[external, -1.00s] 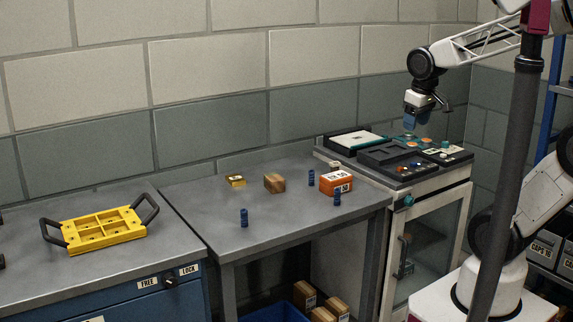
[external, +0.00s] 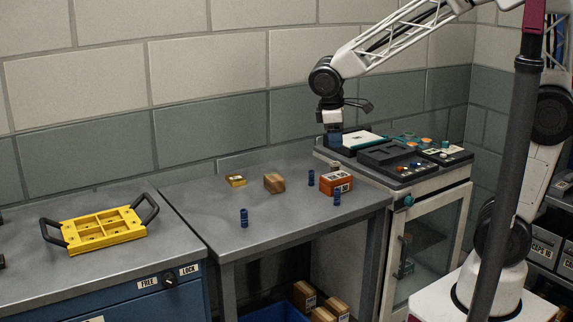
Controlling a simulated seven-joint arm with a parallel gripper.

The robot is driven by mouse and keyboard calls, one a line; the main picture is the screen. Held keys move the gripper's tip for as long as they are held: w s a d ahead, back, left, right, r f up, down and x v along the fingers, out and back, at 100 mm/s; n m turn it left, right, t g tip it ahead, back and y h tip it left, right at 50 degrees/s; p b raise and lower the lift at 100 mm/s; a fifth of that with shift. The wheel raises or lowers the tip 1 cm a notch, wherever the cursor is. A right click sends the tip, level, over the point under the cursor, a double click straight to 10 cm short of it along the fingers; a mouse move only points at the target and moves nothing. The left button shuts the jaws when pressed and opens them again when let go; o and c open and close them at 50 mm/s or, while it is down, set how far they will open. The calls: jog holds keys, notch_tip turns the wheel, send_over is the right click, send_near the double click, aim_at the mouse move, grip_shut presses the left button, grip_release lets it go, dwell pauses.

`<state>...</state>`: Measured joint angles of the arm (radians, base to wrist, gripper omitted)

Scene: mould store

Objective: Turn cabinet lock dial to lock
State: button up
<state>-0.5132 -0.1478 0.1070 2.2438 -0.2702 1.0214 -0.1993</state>
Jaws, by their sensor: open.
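The lock dial (external: 170,281) is a small dark knob on the front of the blue cabinet (external: 140,302) at the lower left. A FREE label (external: 147,282) is on its left and a LOCK label (external: 189,270) on its right. I cannot tell which label the dial points at. My gripper (external: 333,140) points down above the back right of the middle table, beside the equipment on the right. It is open and holds nothing that I can see. It is far from the dial, up and to the right.
A yellow tray (external: 104,230) with black handles lies on the cabinet top. The middle table (external: 215,215) holds an orange box (external: 336,182), a wooden block (external: 274,183), a brass block (external: 236,181) and several blue cylinders. A dark post (external: 505,170) stands at the right. Room before the dial looks clear.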

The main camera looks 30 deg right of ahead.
jog(key=w+a+f+n+h, duration=0.15)
jog(key=a+f+n, duration=0.3)
jog(key=a, duration=0.75)
jog(key=s+a+f+n+t, duration=0.25)
jog(key=a+n, duration=0.25)
jog(key=a, duration=0.6)
jog(key=s+a+f+n+t, duration=0.2)
jog(key=s+a+n+t, duration=0.15)
jog(key=a, duration=0.65)
jog(key=s+a+f+n+t, duration=0.25)
jog(key=a+n, duration=0.25)
jog(key=a, duration=0.6)
jog(key=n+t+y, duration=0.4)
jog(key=n+t, duration=0.4)
jog(key=t, duration=0.1)
send_near(172, 283)
jog(key=shift+w+r, duration=0.1)
jog(key=shift+w, duration=0.5)
jog(key=shift+w+d, duration=0.1)
jog(key=shift+w, duration=0.05)
jog(key=shift+w, duration=3.8)
